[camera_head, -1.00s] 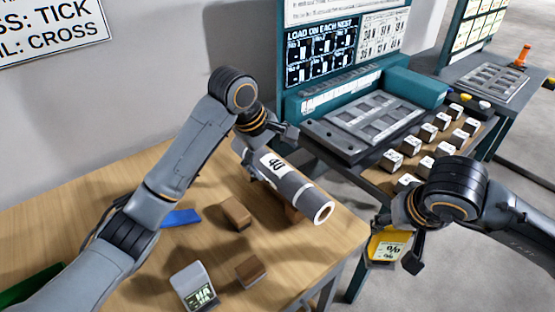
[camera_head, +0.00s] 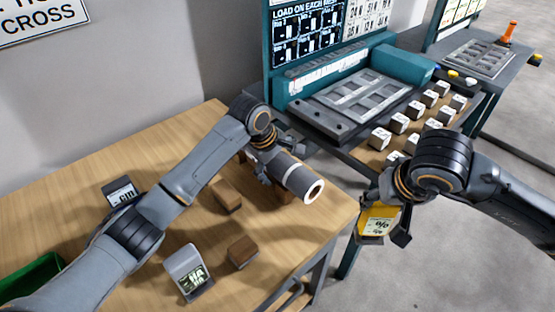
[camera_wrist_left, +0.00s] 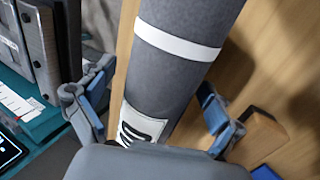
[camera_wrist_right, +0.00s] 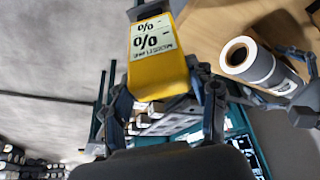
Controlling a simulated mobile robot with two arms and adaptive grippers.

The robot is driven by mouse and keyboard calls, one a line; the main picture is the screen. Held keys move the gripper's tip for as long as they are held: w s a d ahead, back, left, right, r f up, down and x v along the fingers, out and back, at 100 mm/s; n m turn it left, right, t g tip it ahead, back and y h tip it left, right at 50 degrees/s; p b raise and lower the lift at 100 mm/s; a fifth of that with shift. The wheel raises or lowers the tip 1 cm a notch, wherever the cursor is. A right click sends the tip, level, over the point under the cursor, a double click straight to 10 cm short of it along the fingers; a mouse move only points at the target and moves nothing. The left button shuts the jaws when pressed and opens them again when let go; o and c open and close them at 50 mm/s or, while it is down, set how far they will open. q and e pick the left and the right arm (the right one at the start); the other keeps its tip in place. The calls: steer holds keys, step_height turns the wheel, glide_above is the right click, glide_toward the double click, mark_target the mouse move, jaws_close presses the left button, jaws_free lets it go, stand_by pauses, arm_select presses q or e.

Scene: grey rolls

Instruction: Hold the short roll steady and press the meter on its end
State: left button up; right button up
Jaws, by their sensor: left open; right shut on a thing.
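The short grey roll (camera_head: 293,178) with a white band lies near the right edge of the wooden table, its hollow end facing right. My left gripper (camera_head: 268,168) is over the roll's far part. In the left wrist view the roll (camera_wrist_left: 180,65) runs between the two open fingers (camera_wrist_left: 150,105), with gaps visible; its white label is partly hidden. My right gripper (camera_wrist_right: 165,95) is shut on the yellow meter (camera_wrist_right: 158,68), also seen in the head view (camera_head: 378,222). The meter is held off the table's right edge, apart from the roll's end (camera_wrist_right: 238,54).
Brown blocks (camera_head: 226,195) (camera_head: 242,252) and a grey display device (camera_head: 187,270) stand left of the roll. Another device (camera_head: 121,192) and a green tray (camera_head: 38,278) are farther left. A teal station (camera_head: 345,60) and several white cubes (camera_head: 400,123) are behind.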

arm_select(q)
steer(key=shift+c, duration=0.3)
steer(key=c, duration=1.4)
steer(key=shift+c, duration=0.2)
arm_select(e)
steer(key=shift+r, duration=0.1)
